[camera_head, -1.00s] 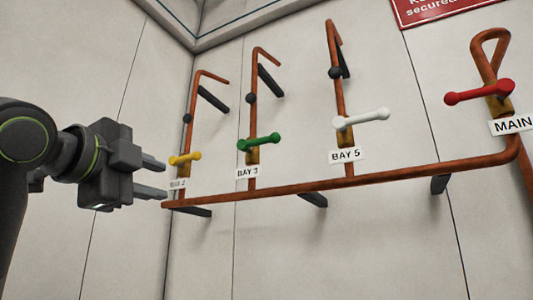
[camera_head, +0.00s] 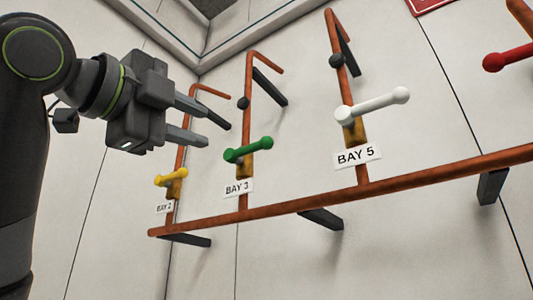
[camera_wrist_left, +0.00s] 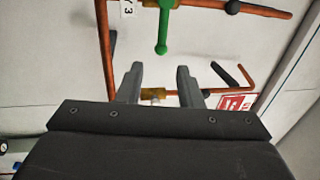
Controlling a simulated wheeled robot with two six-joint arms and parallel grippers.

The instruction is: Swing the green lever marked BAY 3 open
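The green lever (camera_head: 248,150) sits on the middle-left upright pipe above the white BAY 3 label (camera_head: 238,188), sticking out to the right and slightly up. My left gripper (camera_head: 207,125) is open and empty, up and left of the green lever and apart from it. In the left wrist view the green lever (camera_wrist_left: 164,28) hangs into the upper middle, beyond the gap between the open fingers (camera_wrist_left: 160,78). Part of the BAY 3 label (camera_wrist_left: 128,8) shows at the top. My right gripper is in neither view.
A yellow lever (camera_head: 170,177) marked BAY 2 is at the left, below my gripper. A white lever (camera_head: 372,107) above BAY 5 and a red lever (camera_head: 508,57) are to the right. A copper manifold pipe (camera_head: 290,207) runs below, with dark brackets on the wall.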

